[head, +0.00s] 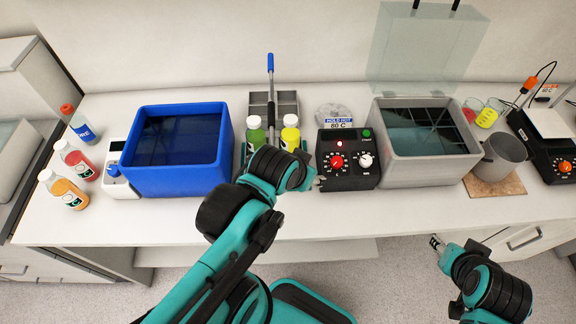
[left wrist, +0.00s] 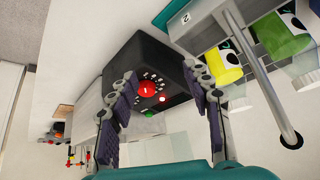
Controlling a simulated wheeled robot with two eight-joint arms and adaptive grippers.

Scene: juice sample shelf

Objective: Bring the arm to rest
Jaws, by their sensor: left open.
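My left arm reaches in from the bottom of the head view, over the front of the bench. Its gripper (head: 314,182) is partly hidden by the wrist, just left of the black control box (head: 347,160). In the left wrist view the left gripper (left wrist: 162,88) is open, its two padded fingers apart with nothing between them. The control box (left wrist: 147,62) with its red knob shows beyond the fingers. My right gripper (head: 437,243) is low at the right, in front of the bench edge; its jaw state is too small to tell.
Green (head: 256,133) and yellow (head: 290,133) bottles stand in a grey rack (head: 287,103) behind my left wrist. A blue bath (head: 178,178) is left, a grey bath (head: 430,172) right. Several bottles stand at far left. A grey beaker (head: 499,157) is right.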

